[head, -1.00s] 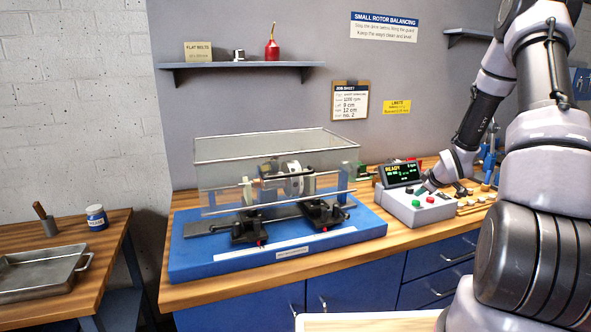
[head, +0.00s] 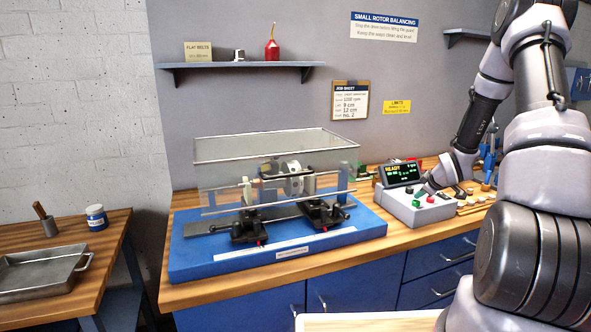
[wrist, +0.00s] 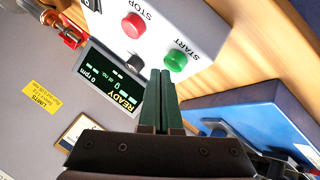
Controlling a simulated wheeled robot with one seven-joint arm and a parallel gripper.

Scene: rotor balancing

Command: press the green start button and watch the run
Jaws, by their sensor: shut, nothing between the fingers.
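The green start button (wrist: 176,62) sits on the control box (head: 395,207), beside the red stop button (wrist: 133,25). In the head view the green button (head: 416,203) is at the box's front left. My gripper (wrist: 163,75) is shut and empty, its fingertips just beside the green button in the wrist view. I cannot tell whether they touch it. In the head view my gripper (head: 422,190) is small, just above the box. The display (wrist: 108,88) reads READY and 0 rpm. The rotor (head: 294,178) sits under the clear guard (head: 225,178), which is down.
The blue machine base (head: 210,262) fills the bench left of the control box. Small brass-coloured parts (head: 472,206) lie right of the box. A side table with a metal tray (head: 40,275) stands at the left. Open floor space is not visible.

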